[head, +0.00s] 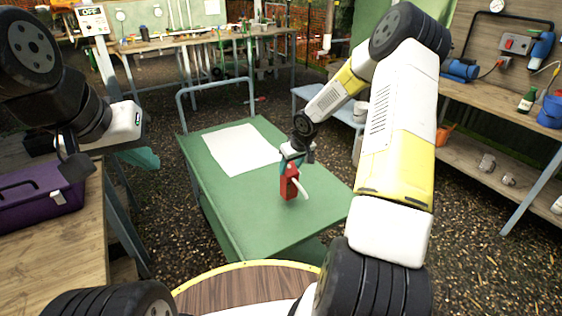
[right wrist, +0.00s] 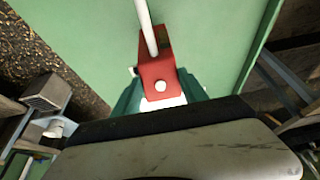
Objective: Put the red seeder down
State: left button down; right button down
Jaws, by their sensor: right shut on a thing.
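The red seeder (head: 289,187), with a white spout or handle, is at my right gripper (head: 291,163). It is over the green cart top (head: 245,213), to the right of a white sheet (head: 241,148). I cannot tell whether its base touches the cart. In the right wrist view, the red seeder (right wrist: 156,70) sits between the teal fingers of my right gripper (right wrist: 160,95), which is shut on it. My left gripper (head: 141,158) is at the left, away from the seeder, beside the wooden bench; its teal fingers are partly hidden.
A purple toolbox (head: 38,206) stands on the wooden bench (head: 75,252) at the left. The cart has a raised blue-grey handle (head: 215,85) at its far end. The white sheet and much of the cart top are clear. A shelved workbench (head: 485,150) stands at the right.

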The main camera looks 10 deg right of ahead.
jog(key=shift+f, duration=1.65)
jog(key=c, duration=0.6)
grip_release()
notch_tip(320, 180, up, 21)
jog(key=h, duration=0.2)
send_over(291, 171)
jog(key=s, duration=1.1)
jog(key=s+a+r+m+y, duration=0.1)
jog(key=s+r, duration=0.3)
jog(key=s, duration=0.3)
jog(key=s+a+r+m+t, duration=0.1)
jog(key=s+a+r, duration=0.1)
jog(key=s+r, duration=0.2)
jog(key=s+a+r+m+y, duration=0.1)
jog(key=s+r, duration=0.4)
jog(key=s, duration=0.6)
jog(key=shift+a+r+t+y, duration=0.1)
jog(key=shift+a+t+y, duration=0.25)
jog(key=shift+a, duration=0.25)
